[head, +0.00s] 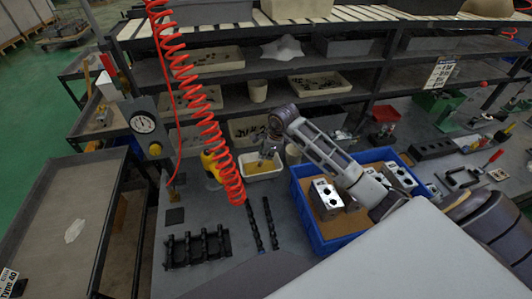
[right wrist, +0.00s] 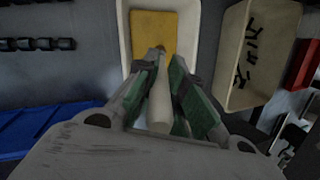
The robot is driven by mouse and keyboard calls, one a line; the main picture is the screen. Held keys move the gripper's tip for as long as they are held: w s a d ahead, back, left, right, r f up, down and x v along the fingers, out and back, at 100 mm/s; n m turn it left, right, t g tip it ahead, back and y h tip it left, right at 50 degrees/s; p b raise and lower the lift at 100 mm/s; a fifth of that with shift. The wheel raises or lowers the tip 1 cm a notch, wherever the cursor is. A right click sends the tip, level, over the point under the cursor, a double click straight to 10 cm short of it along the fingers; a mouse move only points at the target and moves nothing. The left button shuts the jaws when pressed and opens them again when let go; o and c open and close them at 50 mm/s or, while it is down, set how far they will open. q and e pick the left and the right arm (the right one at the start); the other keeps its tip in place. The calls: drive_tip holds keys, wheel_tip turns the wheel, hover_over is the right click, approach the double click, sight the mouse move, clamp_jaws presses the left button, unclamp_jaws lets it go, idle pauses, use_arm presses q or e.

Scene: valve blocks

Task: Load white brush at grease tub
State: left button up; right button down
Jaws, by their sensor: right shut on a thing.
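My right gripper (head: 266,152) is above the tub. In the right wrist view the gripper (right wrist: 162,85) is shut on the white brush (right wrist: 160,108), whose pale handle lies between the green-padded fingers. The brush's far end points toward the grease; whether it touches cannot be told. My left gripper is not in view.
A blue crate (head: 303,205) with metal valve blocks (head: 325,198) stands right of the tub. A red coiled hose (head: 200,110) hangs at the left, near a yellow item (head: 211,165). A black rack (head: 197,247) and dark rods (head: 254,228) lie in front.

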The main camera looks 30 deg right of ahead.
drive_tip(key=shift+f+b, duration=0.45)
drive_tip(key=shift+f, duration=0.1)
idle(1.0)
drive_tip(key=shift+s+f, duration=0.15)
drive_tip(key=shift+f, duration=0.05)
idle(1.9)
drive_tip(key=shift+r, duration=0.7)
drive_tip(key=shift+r+p, duration=1.6)
drive_tip(key=shift+r, duration=1.35)
drive_tip(key=shift+f, duration=0.1)
